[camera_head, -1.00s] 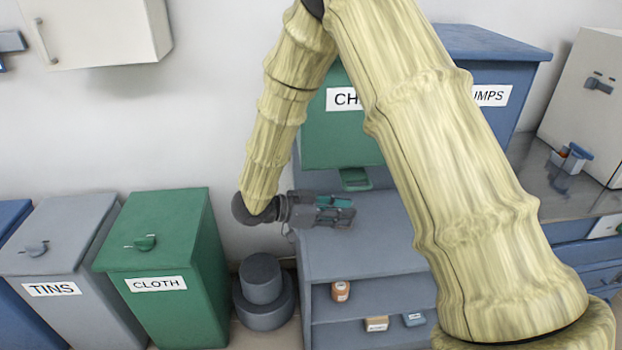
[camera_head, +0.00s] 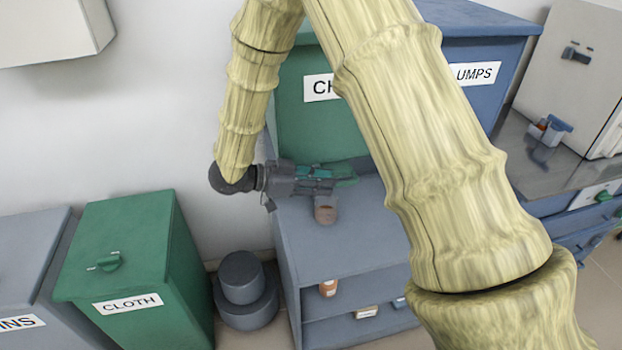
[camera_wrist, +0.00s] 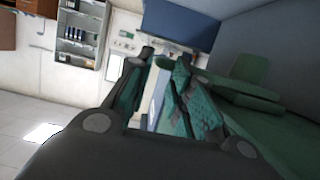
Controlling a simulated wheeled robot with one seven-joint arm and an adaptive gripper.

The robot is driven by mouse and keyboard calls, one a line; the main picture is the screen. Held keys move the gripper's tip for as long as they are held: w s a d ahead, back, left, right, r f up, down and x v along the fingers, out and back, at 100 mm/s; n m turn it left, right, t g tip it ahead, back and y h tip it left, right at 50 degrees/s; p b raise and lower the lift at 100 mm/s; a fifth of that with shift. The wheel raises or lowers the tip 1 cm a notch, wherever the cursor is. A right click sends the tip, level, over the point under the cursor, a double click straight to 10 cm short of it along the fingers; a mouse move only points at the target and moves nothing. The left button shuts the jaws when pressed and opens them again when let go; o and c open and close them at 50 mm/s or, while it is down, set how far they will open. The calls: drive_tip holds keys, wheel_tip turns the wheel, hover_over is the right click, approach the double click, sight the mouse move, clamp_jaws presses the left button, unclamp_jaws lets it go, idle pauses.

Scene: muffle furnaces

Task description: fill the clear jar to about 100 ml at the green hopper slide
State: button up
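The clear jar (camera_head: 325,214), with brown material in it, stands upright on the grey cabinet top, just below my gripper. Its fill level is too small to read. The green hopper (camera_head: 300,125) with a partly hidden label is behind my arm. Its green slide (camera_head: 345,171) shows at the fingertips, low on the hopper. My gripper (camera_head: 332,178) reaches right, level with the slide. In the wrist view the fingers (camera_wrist: 160,100) stand apart with background visible between them. Green hopper parts (camera_wrist: 245,75) are beside the right finger. I cannot tell whether it touches the slide.
A blue hopper (camera_head: 485,95) stands right of the green one, behind my arm. A metal counter (camera_head: 525,165) is farther right. The cabinet (camera_head: 360,240) has small items on its lower shelves. A green CLOTH bin (camera_head: 125,245) and grey round weights (camera_head: 243,290) stand left.

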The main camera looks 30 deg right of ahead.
sight(344, 183)
drive_tip(key=shift+p+x, duration=0.3)
drive_tip(key=shift+x, duration=2.85)
drive_tip(key=shift+s+a, duration=0.1)
drive_tip(key=shift+s, duration=0.05)
drive_tip(key=shift+r, duration=0.1)
clamp_jaws()
